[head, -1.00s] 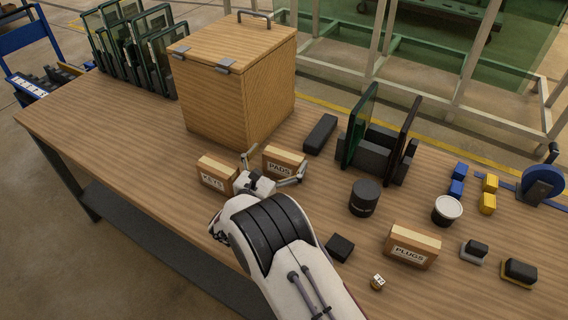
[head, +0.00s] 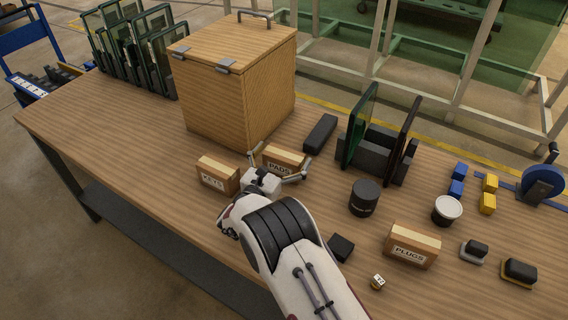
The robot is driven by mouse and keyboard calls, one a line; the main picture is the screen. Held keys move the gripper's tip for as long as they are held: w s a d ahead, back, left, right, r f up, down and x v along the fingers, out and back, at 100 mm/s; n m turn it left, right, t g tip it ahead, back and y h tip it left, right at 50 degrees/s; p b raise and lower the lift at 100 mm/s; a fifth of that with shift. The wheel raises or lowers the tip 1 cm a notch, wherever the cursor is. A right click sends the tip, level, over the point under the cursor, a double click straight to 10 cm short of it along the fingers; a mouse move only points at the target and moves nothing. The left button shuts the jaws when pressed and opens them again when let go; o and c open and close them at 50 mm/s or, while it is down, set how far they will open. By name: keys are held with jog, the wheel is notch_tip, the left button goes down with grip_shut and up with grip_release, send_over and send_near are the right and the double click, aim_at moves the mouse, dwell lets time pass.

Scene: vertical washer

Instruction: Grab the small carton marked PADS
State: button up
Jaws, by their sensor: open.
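The small carton marked PADS (head: 283,161) stands on the wooden table, in front of the large wooden box. Its label faces me and is partly covered at its lower edge by my gripper. My gripper (head: 281,160) is open, with one finger at the carton's left end and the other at its right end. I cannot tell whether either finger touches it. Another small carton, whose label seems to read KEYS (head: 217,175), stands just left of my gripper. A carton marked PLUGS (head: 412,247) stands farther right.
The large hinged wooden box (head: 238,85) rises close behind the cartons. A black bar (head: 320,133) lies behind and right of the PADS carton. A rack with glass panes (head: 378,145) and a dark round canister (head: 364,197) stand to the right. The table's left part is clear.

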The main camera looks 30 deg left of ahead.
jog(key=c, duration=1.3)
jog(key=shift+o, duration=0.2)
jog(key=shift+r, duration=0.2)
jog(key=shift+r, duration=4.85)
